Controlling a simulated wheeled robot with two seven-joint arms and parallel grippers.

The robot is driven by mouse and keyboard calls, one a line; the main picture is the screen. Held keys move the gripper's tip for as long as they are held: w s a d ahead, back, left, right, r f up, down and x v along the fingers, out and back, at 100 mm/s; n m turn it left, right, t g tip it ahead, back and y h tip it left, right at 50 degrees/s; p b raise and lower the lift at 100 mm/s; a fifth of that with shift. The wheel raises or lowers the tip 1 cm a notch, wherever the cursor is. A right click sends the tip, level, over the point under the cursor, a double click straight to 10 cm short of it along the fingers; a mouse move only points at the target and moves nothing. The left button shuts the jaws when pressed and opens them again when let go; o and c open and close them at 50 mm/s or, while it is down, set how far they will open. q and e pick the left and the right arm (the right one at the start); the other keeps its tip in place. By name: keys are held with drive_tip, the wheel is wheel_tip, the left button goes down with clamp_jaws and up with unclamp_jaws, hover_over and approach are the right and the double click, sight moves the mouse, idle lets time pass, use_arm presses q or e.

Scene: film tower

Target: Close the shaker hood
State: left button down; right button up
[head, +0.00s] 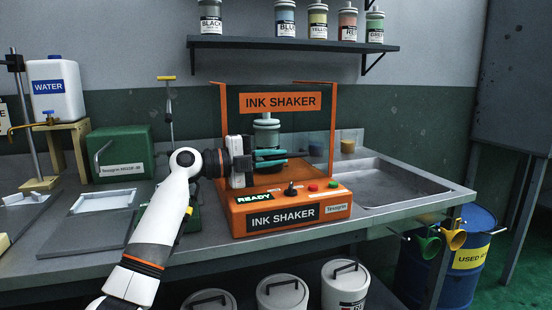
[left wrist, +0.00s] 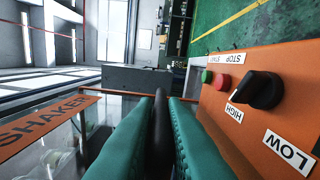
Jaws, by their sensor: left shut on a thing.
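The ink shaker (head: 290,195) is an orange machine on the bench, with a lit READY sign on its front. Its clear hood, with an orange frame and an INK SHAKER label (head: 280,102), stands above the base. A clear panel and the label also show at the left of the left wrist view (left wrist: 45,128). A light-lidded jar (head: 266,132) is inside. My left gripper (head: 284,157) is in front of the hood, its teal fingers shut on a dark bar (left wrist: 158,135), apparently the hood handle. My right gripper is not in view.
A black knob (head: 291,189) and green and red buttons (head: 323,185) sit close to my fingers. A sink (head: 385,181) lies to the right, a green case (head: 122,152) to the left. Ink jars stand on a wall shelf (head: 290,44).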

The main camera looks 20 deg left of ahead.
use_arm(q)
drive_tip(key=shift+d+f, duration=0.15)
drive_tip(key=shift+f, duration=0.4)
drive_tip(key=c, duration=1.5)
unclamp_jaws()
drive_tip(key=shift+c, duration=0.2)
drive_tip(key=shift+o, duration=0.2)
drive_tip(key=shift+r, duration=0.1)
drive_tip(key=v, duration=1.2)
